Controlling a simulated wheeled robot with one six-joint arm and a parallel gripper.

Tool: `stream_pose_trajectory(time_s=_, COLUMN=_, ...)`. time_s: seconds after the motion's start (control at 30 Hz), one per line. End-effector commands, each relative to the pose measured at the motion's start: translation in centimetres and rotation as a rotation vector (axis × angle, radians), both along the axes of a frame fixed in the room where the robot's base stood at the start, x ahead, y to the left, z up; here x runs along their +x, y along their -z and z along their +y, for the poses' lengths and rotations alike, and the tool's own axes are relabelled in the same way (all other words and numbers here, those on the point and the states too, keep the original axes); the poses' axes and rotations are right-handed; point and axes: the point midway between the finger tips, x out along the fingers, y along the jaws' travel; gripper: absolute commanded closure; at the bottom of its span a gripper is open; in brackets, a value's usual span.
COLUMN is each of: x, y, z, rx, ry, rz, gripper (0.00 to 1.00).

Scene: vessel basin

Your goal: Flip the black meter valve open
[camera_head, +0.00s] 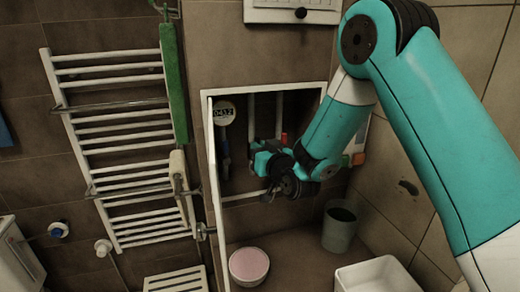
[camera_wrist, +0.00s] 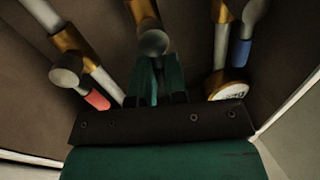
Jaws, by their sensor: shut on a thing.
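In the wrist view, the middle pipe carries a valve with a dark grey rounded body (camera_wrist: 152,42) on a brass fitting. My gripper (camera_wrist: 157,78) has its green fingers close together just below that body. It is shut on the black valve handle, which is mostly hidden between the fingers. In the head view my gripper (camera_head: 262,158) reaches into the wall niche and hides this valve. A round meter (camera_head: 224,113) with a number display hangs at the niche's upper left; its edge also shows in the wrist view (camera_wrist: 229,91).
A red-handled valve (camera_wrist: 97,99) is left of my fingers and a blue-handled valve (camera_wrist: 240,52) right of them in the wrist view. The niche's white frame (camera_head: 211,150) borders the opening. A towel rack (camera_head: 120,150), grey bin (camera_head: 339,229) and pink-topped bowl (camera_head: 249,264) stand around.

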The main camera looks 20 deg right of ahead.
Motion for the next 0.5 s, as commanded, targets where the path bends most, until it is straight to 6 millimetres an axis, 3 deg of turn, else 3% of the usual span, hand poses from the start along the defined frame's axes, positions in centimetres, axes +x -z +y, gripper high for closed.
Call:
stream_pose_trajectory(time_s=0.2, x=-0.12, y=0.24, z=0.39, rx=-0.101, ry=-0.002, rz=0.009, gripper=1.0)
stream_pose_trajectory(time_s=0.47, x=-0.15, y=0.35, z=0.36, rx=-0.106, ry=-0.002, rz=0.011, gripper=1.0)
stream_pose_trajectory(time_s=0.5, x=-0.15, y=0.35, z=0.36, rx=-0.106, ry=-0.002, rz=0.011, gripper=0.8)
